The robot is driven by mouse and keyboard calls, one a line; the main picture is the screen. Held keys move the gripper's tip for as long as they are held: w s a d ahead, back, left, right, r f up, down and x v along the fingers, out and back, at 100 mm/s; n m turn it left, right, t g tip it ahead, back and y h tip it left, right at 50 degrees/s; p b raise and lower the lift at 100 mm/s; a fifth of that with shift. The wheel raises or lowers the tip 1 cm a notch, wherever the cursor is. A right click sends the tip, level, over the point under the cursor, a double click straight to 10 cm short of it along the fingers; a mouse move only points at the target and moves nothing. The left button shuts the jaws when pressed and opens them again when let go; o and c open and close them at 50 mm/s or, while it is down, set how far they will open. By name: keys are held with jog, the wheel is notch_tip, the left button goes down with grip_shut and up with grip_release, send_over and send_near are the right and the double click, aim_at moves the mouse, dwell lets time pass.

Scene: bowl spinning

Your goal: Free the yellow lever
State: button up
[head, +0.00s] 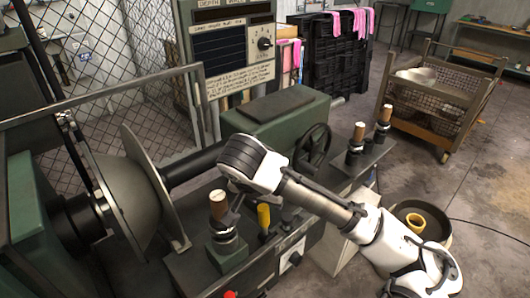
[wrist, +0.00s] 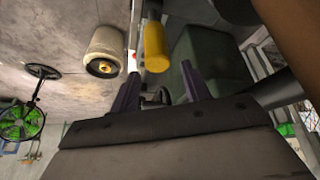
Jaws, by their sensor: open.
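The yellow lever (head: 263,218) stands upright on the machine's front bed, between two wooden-topped handles. In the wrist view its yellow grip (wrist: 155,47) appears just beyond my fingertips, roughly in line with the gap between them. My gripper (wrist: 160,85) is open, with its two dark fingers apart and nothing between them. No contact with the lever is visible. In the head view my white and black arm reaches in from the lower right and bends above the lever; the fingers are mostly hidden there. The lever's base is hard to see.
A wooden-topped handle (head: 219,206) stands close left of the lever; others (head: 383,118) stand farther right. A large metal disc (head: 130,190) is at left and a black handwheel (head: 314,147) behind my arm. A round bin (head: 421,218) and wire cart (head: 440,95) stand on the floor.

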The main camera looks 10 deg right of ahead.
notch_tip(320, 180, up, 16)
dwell(0.3)
